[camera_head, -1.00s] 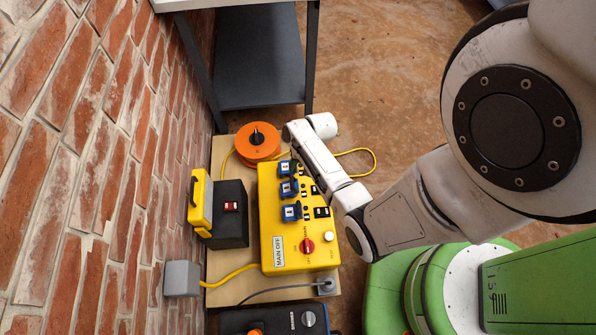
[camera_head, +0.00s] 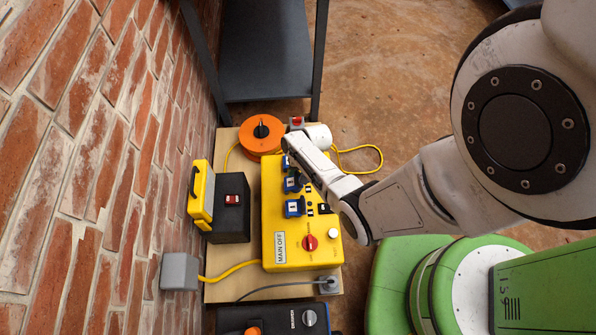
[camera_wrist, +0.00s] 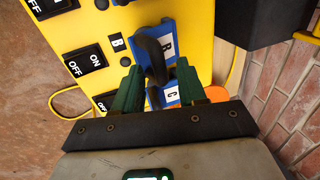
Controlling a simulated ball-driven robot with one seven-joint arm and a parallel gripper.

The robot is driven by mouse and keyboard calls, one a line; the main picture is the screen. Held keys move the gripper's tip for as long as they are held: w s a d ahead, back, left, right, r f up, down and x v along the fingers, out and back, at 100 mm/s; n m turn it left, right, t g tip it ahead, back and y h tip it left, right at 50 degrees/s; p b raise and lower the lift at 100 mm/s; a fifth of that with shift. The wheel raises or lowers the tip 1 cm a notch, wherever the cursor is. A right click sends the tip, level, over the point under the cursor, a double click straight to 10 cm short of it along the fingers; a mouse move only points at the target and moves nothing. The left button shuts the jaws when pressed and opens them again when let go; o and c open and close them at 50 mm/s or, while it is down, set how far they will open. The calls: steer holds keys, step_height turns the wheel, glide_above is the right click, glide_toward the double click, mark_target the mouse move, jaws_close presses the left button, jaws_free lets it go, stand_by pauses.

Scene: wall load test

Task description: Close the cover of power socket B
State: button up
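The yellow power box (camera_head: 274,225) lies on a wooden board, with a row of blue sockets along it. In the wrist view, socket B (camera_wrist: 167,32) is a blue piece with a white B label, straight ahead of my gripper. A black curved part (camera_wrist: 153,58) stands out in front of socket B; I cannot tell if it is the cover or a plug. My gripper (camera_wrist: 156,72) has its green fingers apart, one on each side of this black part. Socket C (camera_wrist: 172,94) shows partly between the fingers.
A black box (camera_head: 232,224) with a yellow case (camera_head: 200,195) stands between the power box and the brick wall (camera_head: 75,150). An orange cable reel (camera_head: 262,134) lies at the far end. A grey wall box (camera_head: 179,271) feeds a yellow cable.

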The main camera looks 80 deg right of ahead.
jaws_close()
stand_by(0.3)
steer(key=shift+s+d+f+t+y+b, duration=0.25)
steer(key=shift+s+f+t+y+b, duration=0.15)
steer(key=shift+s+f+t+b, duration=0.65)
steer(key=shift+s+d+t, duration=0.1)
steer(key=shift+s+t, duration=0.05)
steer(key=shift+t, duration=0.1)
steer(key=shift+o, duration=0.3)
jaws_free()
